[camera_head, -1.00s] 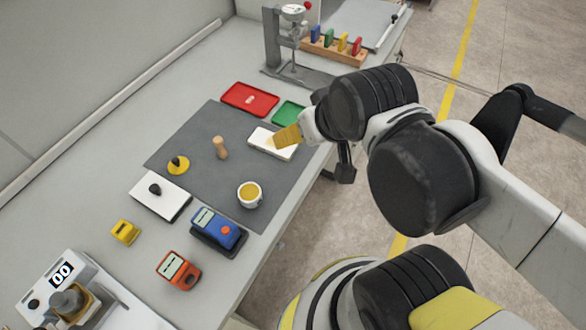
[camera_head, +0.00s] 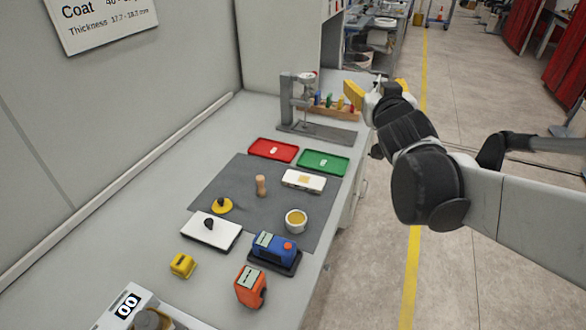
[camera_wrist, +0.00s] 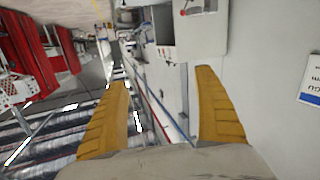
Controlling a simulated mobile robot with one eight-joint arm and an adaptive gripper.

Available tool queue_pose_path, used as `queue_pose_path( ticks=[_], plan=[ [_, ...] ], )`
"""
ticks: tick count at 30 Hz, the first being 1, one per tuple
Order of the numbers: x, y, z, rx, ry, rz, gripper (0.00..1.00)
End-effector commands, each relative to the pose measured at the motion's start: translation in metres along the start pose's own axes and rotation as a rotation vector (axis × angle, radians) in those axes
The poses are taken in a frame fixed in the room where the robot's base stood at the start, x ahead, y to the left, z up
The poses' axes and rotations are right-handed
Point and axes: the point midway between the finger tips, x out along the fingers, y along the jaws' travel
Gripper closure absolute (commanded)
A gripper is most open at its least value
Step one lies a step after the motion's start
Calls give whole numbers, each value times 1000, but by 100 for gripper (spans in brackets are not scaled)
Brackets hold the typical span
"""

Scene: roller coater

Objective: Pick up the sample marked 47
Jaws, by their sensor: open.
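I cannot read the number 47 on anything in view. A white slab with a small yellowish patch (camera_head: 303,180) lies on the grey mat (camera_head: 238,186) near its right rear edge; any number on it is too small to read. My gripper (camera_head: 378,88) is raised in front of the wooden rack of coloured pieces (camera_head: 345,112), right of the dial-gauge stand (camera_head: 287,102). Its yellow fingers are spread, and the wrist view (camera_wrist: 160,85) shows nothing between them.
A red tray (camera_head: 262,148) and a green tray (camera_head: 337,165) lie behind the mat. A wooden peg (camera_head: 261,186), a cup (camera_head: 296,221), a blue device (camera_head: 270,247) and an orange device (camera_head: 250,287) stand nearer. Aisle floor is clear at right.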

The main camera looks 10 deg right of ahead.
Motion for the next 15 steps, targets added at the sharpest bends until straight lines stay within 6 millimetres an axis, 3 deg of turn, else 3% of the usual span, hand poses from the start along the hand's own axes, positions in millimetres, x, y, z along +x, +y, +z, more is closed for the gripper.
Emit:
queue_pose_path(
  ticks=[1,4,8,11,14,15],
  plan=[
    [19,2,-10,-7,72,-16,20],
    [50,-4,-28,-26,222,-98,20],
    [81,-23,-26,-63,363,-268,20],
    [96,-41,1,-94,412,-435,20],
    [104,-59,49,-123,402,-621,20],
    [104,-64,74,-131,381,-697,20]
  ],
)
